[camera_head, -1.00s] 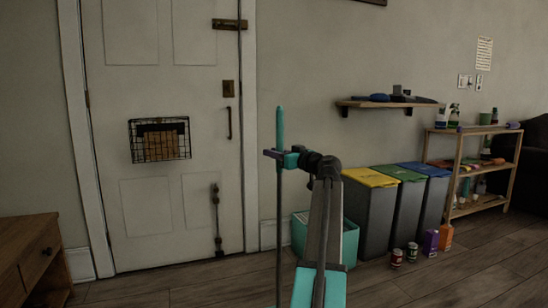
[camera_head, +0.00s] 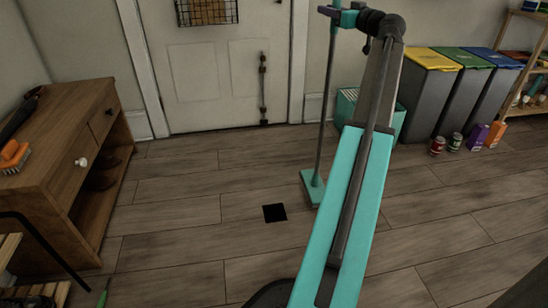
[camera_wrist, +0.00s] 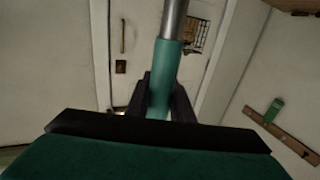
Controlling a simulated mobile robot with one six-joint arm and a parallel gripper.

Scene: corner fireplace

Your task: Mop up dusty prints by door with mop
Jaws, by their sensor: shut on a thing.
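My gripper (camera_head: 338,16) is shut on the mop's handle, well above the floor. The mop has a thin upright pole (camera_head: 323,100) and a flat teal head (camera_head: 313,187), which is at floor level; I cannot tell whether it touches. In the wrist view the dark fingers (camera_wrist: 163,100) close around the mop's teal grip (camera_wrist: 165,70). The white door (camera_head: 217,75) is shut at the back. A black square patch (camera_head: 274,212) lies on the floor left of the mop head. I cannot make out clear dusty prints.
A wooden cabinet (camera_head: 75,150) with an orange brush (camera_head: 14,157) stands at left. A teal bin (camera_head: 347,105) and lidded grey bins (camera_head: 428,95) stand at right, with cans and cartons (camera_head: 476,136) before them. The floor before the door is clear.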

